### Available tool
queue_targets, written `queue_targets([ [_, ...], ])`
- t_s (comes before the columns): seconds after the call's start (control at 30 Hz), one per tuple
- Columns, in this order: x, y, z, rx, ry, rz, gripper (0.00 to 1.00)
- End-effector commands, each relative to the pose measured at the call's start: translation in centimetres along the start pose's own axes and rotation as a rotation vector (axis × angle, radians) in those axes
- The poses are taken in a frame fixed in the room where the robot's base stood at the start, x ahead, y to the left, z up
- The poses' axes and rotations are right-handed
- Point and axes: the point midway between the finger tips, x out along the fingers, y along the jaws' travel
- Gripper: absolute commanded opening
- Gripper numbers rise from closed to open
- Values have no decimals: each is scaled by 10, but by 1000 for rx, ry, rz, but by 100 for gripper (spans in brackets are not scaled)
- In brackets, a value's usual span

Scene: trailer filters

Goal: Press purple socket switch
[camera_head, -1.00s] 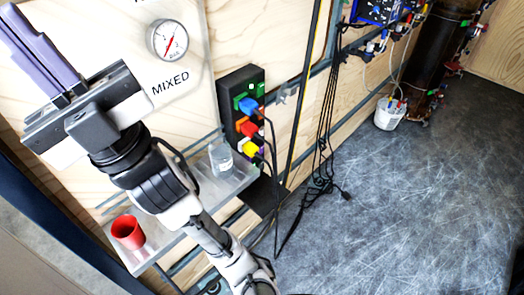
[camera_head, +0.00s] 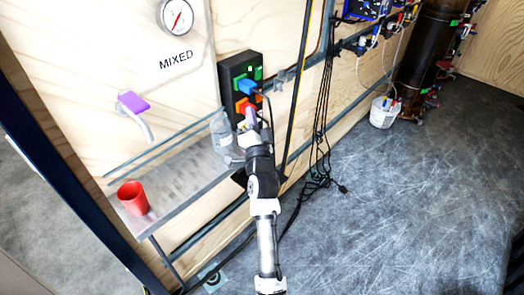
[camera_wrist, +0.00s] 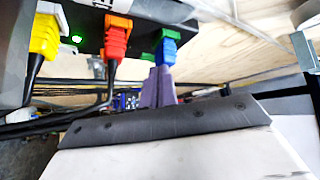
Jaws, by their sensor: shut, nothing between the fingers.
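The black socket box (camera_head: 231,72) hangs on the wooden wall in the head view, and its underside shows at the top of the wrist view (camera_wrist: 90,20). It carries a blue plug (camera_head: 247,86) and an orange-red part (camera_head: 243,105). In the wrist view, yellow (camera_wrist: 45,35), red (camera_wrist: 115,45) and blue (camera_wrist: 168,50) plugs hang in a row. I cannot make out a purple switch on the box; its lower part is hidden by my arm. My gripper (camera_head: 250,115) is in front of the box's lower part. Its purple fingers (camera_wrist: 158,88) are together and empty, near the blue plug; contact is unclear.
A clear bottle (camera_head: 222,135) stands on the metal shelf (camera_head: 180,180) left of my gripper, and a red cup (camera_head: 133,197) is at the shelf's left. A purple-handled tap (camera_head: 133,103) is on the wall. Black cables (camera_head: 318,140) hang to the right. The floor at right is open.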

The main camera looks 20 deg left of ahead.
Motion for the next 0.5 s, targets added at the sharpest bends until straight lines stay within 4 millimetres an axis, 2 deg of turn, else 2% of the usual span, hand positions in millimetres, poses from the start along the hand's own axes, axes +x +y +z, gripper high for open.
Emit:
queue_targets([
  [0.03,-12,44,4,71,-5,72,0],
  [0.1,-26,89,12,188,-4,145,0],
  [0.2,-48,139,28,356,17,220,0],
  [0.33,-71,180,40,507,54,280,0],
  [0.4,-79,192,44,555,67,300,0],
  [0.5,-84,200,46,585,77,310,0],
])
